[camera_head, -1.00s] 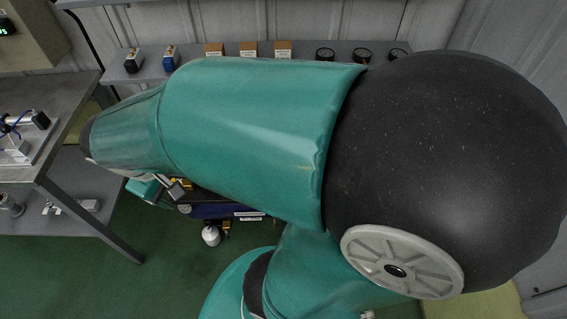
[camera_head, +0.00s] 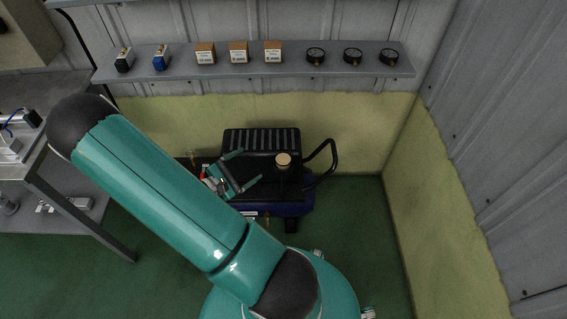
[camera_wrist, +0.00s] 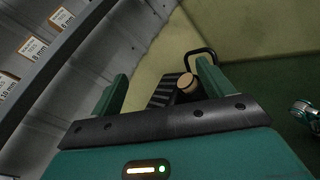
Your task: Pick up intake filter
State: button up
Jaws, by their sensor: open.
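The intake filter appears to be the round piece with a tan top (camera_head: 283,160) on the black and blue compressor (camera_head: 262,140). It stands upright near the compressor's right side. My gripper (camera_head: 250,166) is open and empty, to the left of the filter and apart from it, its fingers pointing right. In the wrist view the filter (camera_wrist: 188,83) shows beyond the gap between my fingers (camera_wrist: 160,72), nearer the right finger. The filter's lower part is partly hidden there by my gripper's body.
The compressor's black handle (camera_head: 332,160) loops up just right of the filter. A wall shelf (camera_head: 290,68) above holds small boxes (camera_head: 239,53) and gauges (camera_head: 353,56). A bench (camera_head: 60,150) stands at the left. The green floor right of the compressor is clear.

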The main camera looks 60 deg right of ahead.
jog(key=s+d+f+n+t+h, duration=0.2)
jog(key=d+f+n+t+h, duration=0.15)
jog(key=f+n, duration=0.35)
jog(key=n+t+y, duration=0.2)
jog(key=n+t, duration=0.4)
send_near(281, 166)
jog(key=x, duration=1.3)
jog(key=shift+f, duration=0.1)
jog(key=c, duration=1.1)
